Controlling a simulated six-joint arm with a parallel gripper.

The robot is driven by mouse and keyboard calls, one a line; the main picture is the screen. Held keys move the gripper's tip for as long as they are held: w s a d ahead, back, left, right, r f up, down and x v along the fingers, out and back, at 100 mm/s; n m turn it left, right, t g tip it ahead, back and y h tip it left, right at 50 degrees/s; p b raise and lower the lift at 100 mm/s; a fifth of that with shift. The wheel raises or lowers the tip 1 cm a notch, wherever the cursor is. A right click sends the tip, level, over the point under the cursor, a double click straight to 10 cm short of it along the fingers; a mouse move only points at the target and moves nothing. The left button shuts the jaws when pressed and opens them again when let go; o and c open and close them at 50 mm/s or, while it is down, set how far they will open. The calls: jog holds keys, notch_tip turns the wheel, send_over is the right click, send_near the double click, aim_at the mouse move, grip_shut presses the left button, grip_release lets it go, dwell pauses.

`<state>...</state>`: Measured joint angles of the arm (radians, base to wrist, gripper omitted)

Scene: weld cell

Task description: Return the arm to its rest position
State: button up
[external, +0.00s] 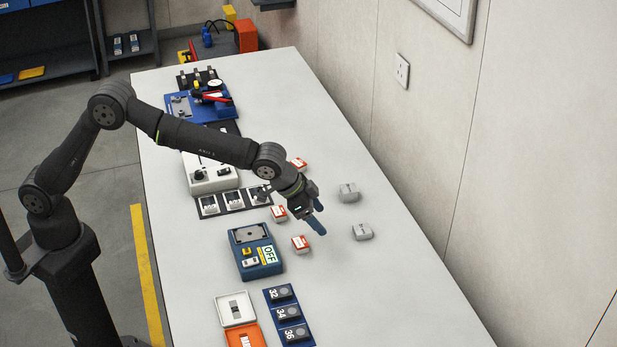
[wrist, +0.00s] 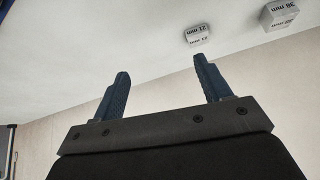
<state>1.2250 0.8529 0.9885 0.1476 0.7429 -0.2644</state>
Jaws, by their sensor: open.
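My gripper (external: 317,216) is open and empty, held above the middle of the white table (external: 365,290). My arm reaches across the table from the left. In the wrist view, both blue fingers of my gripper (wrist: 162,92) stand wide apart with nothing between them. Two grey blocks show beyond the fingers there: one marked 21 mm (wrist: 197,34) and one marked 38 mm (wrist: 280,14). In the external view, two grey blocks, one farther back (external: 349,193) and one nearer (external: 362,231), lie to the right of my gripper.
Red-and-white boxes (external: 300,243) lie near my gripper. A blue device with an OFF label (external: 257,252), a white control box (external: 210,174), a blue numbered rack (external: 289,315) and an orange tray (external: 245,336) stand along the left side. The wall (external: 540,150) borders the right; the table's right side is mostly clear.

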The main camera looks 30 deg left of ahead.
jog(key=s+d+m, duration=0.1)
jog(key=s+d, duration=0.4)
jog(key=s, duration=0.4)
jog(key=shift+g, duration=0.5)
jog(key=shift+w+d+f, duration=0.15)
jog(key=shift+w+f, duration=0.5)
jog(key=shift+w, duration=0.15)
jog(key=shift+w+d+f, duration=0.15)
jog(key=shift+w+f, duration=0.45)
jog(key=shift+w, duration=0.2)
jog(key=shift+o, duration=0.4)
jog(key=o, duration=0.6)
jog(key=w+a+r+n+g+y, duration=0.1)
jog(key=w+a+r+n, duration=0.1)
jog(key=a+r, duration=0.9)
jog(key=w+a+r+n, duration=0.1)
jog(key=a+r+n, duration=0.1)
jog(key=a+r, duration=0.85)
jog(key=f, duration=0.3)
jog(key=d+f, duration=0.1)
jog(key=f, duration=0.3)
jog(key=w+f, duration=0.1)
jog(key=f, duration=0.2)
jog(key=shift+d+f, duration=0.2)
jog(key=shift+d, duration=0.15)
